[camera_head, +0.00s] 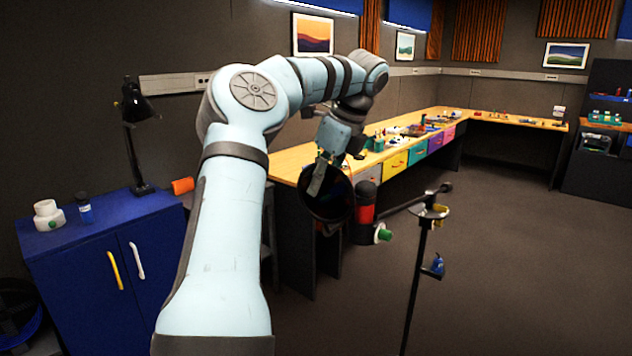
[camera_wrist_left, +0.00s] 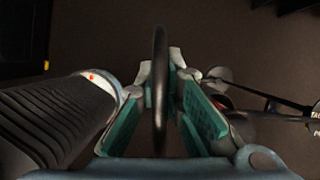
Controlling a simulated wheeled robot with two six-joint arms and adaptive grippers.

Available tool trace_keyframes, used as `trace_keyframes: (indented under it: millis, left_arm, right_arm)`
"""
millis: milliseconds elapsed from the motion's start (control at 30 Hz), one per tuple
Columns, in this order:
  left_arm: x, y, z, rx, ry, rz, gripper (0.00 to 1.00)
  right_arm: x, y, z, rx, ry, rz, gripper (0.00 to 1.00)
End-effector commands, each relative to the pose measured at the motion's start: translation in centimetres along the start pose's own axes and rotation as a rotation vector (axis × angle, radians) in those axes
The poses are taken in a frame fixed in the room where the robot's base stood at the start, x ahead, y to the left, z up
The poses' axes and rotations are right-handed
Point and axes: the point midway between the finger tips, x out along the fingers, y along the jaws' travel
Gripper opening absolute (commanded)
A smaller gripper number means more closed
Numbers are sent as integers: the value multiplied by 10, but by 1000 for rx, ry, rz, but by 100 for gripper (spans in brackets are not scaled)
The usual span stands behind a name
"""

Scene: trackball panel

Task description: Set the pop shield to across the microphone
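The pop shield (camera_head: 328,200) is a round black disc hanging at my left gripper (camera_head: 322,172), left of the boom stand in the head view. In the left wrist view, the pop shield (camera_wrist_left: 160,95) is a dark rim seen edge-on between the finger pads. My left gripper (camera_wrist_left: 165,82) appears closed on this rim. A black and red cylinder (camera_head: 366,207), perhaps the microphone, is just right of the disc. A large ribbed black cylinder (camera_wrist_left: 55,115) with a pale collar is left of the fingers; I cannot tell whether it is the microphone. My right gripper is not in view.
A black stand (camera_head: 418,280) with a slanting boom (camera_head: 408,203) carries small yellow and blue parts. A green-ended piece (camera_head: 383,234) is beside it. A long wooden bench (camera_head: 296,163) is behind; a blue cabinet (camera_head: 95,225) is left. Open floor lies right.

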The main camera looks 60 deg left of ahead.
Motion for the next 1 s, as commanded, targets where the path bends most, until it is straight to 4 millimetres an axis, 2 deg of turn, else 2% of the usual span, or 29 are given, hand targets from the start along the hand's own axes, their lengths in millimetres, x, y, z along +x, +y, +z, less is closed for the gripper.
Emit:
trace_keyframes:
  millis: [33,133,467,567,700,800,1000]
  left_arm:
    - [-1,-1,1,-4,-1,-4,13]
    - [0,0,1,-3,0,-3,28]
    - [-2,0,2,-3,-1,-1,28]
    - [-16,0,2,-5,-4,-1,28]
    - [-49,-1,1,-6,-4,-3,28]
    - [-65,-1,2,-6,-2,-2,28]
    - [-74,-1,1,-2,0,-1,28]
  right_arm:
    - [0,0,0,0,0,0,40]
    - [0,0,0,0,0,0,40]
    - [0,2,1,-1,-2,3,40]
    - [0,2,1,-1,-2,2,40]
    - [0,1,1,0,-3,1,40]
    - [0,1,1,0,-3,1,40]
    - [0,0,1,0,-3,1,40]
